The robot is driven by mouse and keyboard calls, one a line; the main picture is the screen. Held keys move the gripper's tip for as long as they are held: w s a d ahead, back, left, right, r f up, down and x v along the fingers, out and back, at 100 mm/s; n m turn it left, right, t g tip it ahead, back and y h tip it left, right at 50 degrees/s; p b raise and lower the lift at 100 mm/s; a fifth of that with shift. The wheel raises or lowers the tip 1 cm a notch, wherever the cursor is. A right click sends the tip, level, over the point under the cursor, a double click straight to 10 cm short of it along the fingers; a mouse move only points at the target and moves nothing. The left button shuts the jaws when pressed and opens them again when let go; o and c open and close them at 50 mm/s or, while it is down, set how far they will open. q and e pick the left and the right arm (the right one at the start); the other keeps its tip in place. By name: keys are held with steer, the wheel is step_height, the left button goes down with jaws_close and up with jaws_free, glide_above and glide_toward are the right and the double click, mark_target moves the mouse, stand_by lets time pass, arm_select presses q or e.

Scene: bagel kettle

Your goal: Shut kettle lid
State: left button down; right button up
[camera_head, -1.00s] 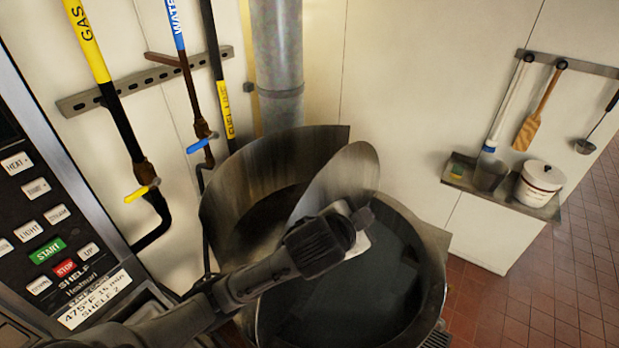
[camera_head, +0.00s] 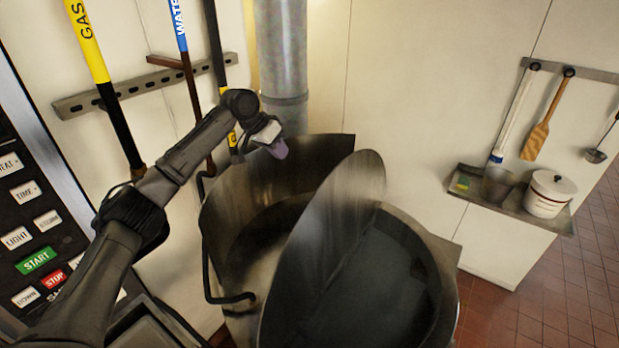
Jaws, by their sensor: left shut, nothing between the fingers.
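The large steel kettle (camera_head: 425,262) stands in the middle of the view, with a dark interior showing on its right side. Its metal lid (camera_head: 335,235) stands tilted up across the kettle's opening, raised rather than lying flat on the rim. A curved steel wall (camera_head: 305,165) rises behind the lid at the left back. My left gripper (camera_head: 278,149) is shut and empty, above and behind the kettle's back left rim, apart from the lid. My right gripper is not in view.
A bent dark handle or pipe (camera_head: 228,299) runs along the kettle's left side. Gas (camera_head: 88,45) and water (camera_head: 178,25) pipes and a control panel (camera_head: 40,225) are at left. A wall shelf (camera_head: 480,190) holds a white pot (camera_head: 549,195) at right.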

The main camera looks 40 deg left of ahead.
arm_select(q)
steer(key=h, duration=0.1)
steer(key=h+p, duration=0.1)
steer(key=p, duration=0.3)
glide_toward(330, 189)
steer(key=w+f, duration=0.3)
steer(key=f, duration=0.2)
steer(key=shift+w+d+r, duration=0.1)
steer(key=shift+d, duration=0.5)
